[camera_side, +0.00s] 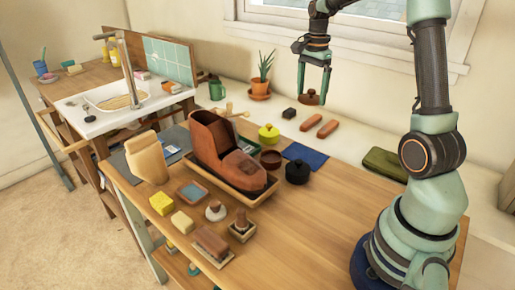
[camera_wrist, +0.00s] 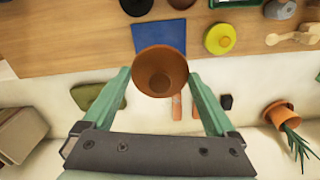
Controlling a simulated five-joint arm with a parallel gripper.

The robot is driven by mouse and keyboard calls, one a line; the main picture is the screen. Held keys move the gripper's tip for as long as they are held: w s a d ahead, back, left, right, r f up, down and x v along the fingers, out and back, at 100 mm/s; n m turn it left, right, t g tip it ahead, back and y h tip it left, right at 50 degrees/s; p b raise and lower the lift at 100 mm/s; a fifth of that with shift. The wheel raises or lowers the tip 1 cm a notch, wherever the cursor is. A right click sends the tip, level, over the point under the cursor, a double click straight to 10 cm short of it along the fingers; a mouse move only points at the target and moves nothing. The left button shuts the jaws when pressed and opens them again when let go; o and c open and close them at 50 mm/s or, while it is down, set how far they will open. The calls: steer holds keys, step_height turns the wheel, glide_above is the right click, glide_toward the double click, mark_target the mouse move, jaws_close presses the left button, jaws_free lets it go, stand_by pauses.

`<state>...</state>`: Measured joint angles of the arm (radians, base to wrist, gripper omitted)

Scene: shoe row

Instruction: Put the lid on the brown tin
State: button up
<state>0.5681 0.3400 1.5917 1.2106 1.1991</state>
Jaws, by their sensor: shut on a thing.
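My gripper (camera_side: 313,88) is raised above the back of the bench and points down. It is shut on a round brown lid with a knob (camera_side: 309,100), held in the air. In the wrist view the lid (camera_wrist: 148,57) sits between the two fingertips (camera_wrist: 160,76). The brown tin (camera_side: 271,160) stands open on the wooden table, between a yellow-green lidded tin (camera_side: 269,135) and a black lidded tin (camera_side: 297,173). It is below and to the left of my gripper in the side view. The lid and the tin are well apart.
A blue cloth (camera_side: 305,155) lies just right of the brown tin. A tall brown boot (camera_side: 215,145) on a tray stands to its left. Two reddish-brown bars (camera_side: 327,129) and a potted plant (camera_side: 260,85) are on the rear ledge. The table's right front is clear.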

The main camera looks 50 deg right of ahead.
steer(key=shift+w+a+f, duration=1)
steer(key=shift+a+f, duration=0.7)
steer(key=shift+f, duration=0.75)
steer(key=shift+w+a+f, duration=0.95)
steer(key=shift+a+f, duration=0.75)
steer(key=shift+f, duration=0.8)
steer(key=shift+w+a+f, duration=1)
steer(key=shift+a+f, duration=0.7)
steer(key=shift+f, duration=0.75)
steer(key=shift+f, duration=1.15)
steer(key=o, duration=1)
